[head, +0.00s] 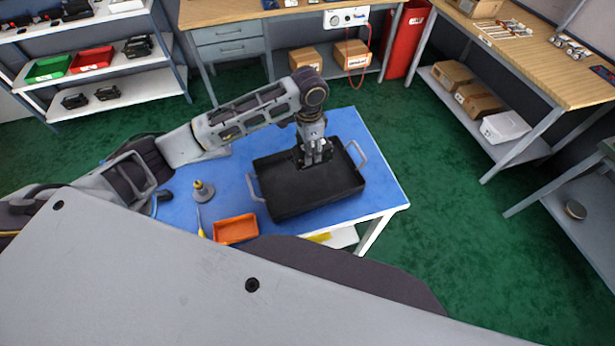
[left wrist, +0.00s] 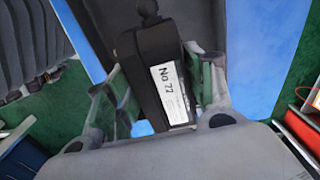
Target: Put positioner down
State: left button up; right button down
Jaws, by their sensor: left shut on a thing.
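The positioner is a black block with a white label reading about "No 72" (left wrist: 155,62) in the left wrist view. My left gripper (left wrist: 163,85) is shut on it, one finger on each side. In the head view my left gripper (head: 314,153) points down over the black tray (head: 285,206), which has two light handles and stands on the blue-topped table (head: 362,122). There the positioner is dark against the dark tray and mostly hidden by the gripper. I cannot tell whether it touches the tray floor. My right gripper is not in view.
An orange bin (head: 236,229), a grey-and-yellow knob-like part (head: 203,191) and a yellow-handled tool (head: 201,228) are left of the tray. The table's right end is clear. Workbenches (head: 560,73) and a shelf rack (head: 130,85) stand around on green floor.

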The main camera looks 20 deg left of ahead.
pick_arm(q)
jog(key=shift+f+p, duration=0.3)
jog(key=shift+f, duration=2.75)
jog(key=shift+f, duration=1.9)
jog(key=o, duration=1.5)
jog(key=shift+f, duration=0.1)
jog(key=shift+c, duration=0.2)
notch_tip(320, 180, up, 12)
jog(key=shift+r+b, duration=0.1)
jog(key=shift+b, duration=0.35)
